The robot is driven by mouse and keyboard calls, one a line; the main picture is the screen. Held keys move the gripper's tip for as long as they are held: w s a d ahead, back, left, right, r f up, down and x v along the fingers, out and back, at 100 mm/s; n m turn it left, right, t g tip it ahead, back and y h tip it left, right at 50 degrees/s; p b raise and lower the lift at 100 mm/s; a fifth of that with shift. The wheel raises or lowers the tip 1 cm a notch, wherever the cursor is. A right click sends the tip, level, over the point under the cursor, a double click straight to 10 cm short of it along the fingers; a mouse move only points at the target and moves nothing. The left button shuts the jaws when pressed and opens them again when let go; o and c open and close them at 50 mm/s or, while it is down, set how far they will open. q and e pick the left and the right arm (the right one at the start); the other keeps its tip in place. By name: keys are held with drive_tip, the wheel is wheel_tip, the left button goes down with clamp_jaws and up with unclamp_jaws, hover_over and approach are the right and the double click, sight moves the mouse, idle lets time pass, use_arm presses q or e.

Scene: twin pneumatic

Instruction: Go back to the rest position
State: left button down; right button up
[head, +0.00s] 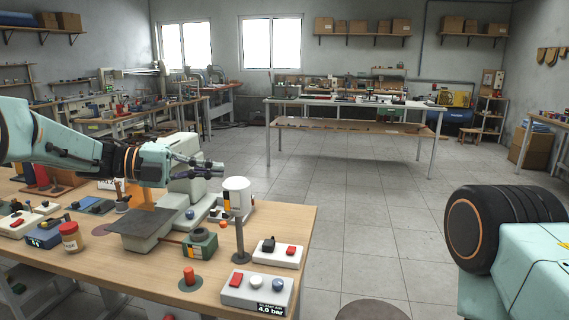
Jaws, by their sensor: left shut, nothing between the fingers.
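My left gripper (211,169) comes in from the left above the wooden workbench (292,220). It is shut with nothing between its fingers. It points right, close to a white cylinder (236,186) on the bench; I cannot tell whether they touch. Below it are a dark flat plate on a pale block (140,228) and a green box (200,243). A white control box (258,290) with red, white and blue buttons and a "4.0 bar" label sits at the front corner. My right gripper is not in view.
Open tiled floor (370,200) lies to the right. A long white table (360,104) stands further back.

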use_arm(q)
drive_tip(key=w+a+f+n+t+y+b, duration=0.1)
drive_tip(key=w+f+n+t+y+b, duration=0.15)
drive_tip(key=f+n+t+y, duration=1.05)
drive_tip(key=s+a+f+n+g+h, duration=0.1)
drive_tip(key=s+f+n+g, duration=0.1)
drive_tip(key=s+f+n, duration=0.4)
drive_tip(key=s+a+f+n+g+b, duration=0.1)
drive_tip(key=f+n+g, duration=0.25)
drive_tip(key=f, duration=0.45)
drive_tip(key=s+a+f+n+g+h, duration=0.1)
drive_tip(key=s+f+n, duration=0.35)
drive_tip(key=f, duration=0.35)
drive_tip(key=s+a+f+n+g+y+b, duration=0.1)
drive_tip(key=s+f, duration=0.5)
drive_tip(key=s, duration=0.6)
drive_tip(key=s+a+f+n+g+y+b, duration=0.1)
drive_tip(key=s+f+g, duration=0.5)
drive_tip(key=s, duration=0.6)
drive_tip(key=s+a+f+n+g+y+b, duration=0.1)
drive_tip(key=s+f, duration=0.5)
drive_tip(key=s, duration=0.7)
drive_tip(key=n+g+y+b, duration=0.1)
drive_tip(key=n+g+b, duration=0.1)
drive_tip(key=n+b, duration=0.1)
drive_tip(key=shift+f+n+y+b, duration=0.3)
drive_tip(key=shift+n+y, duration=0.1)
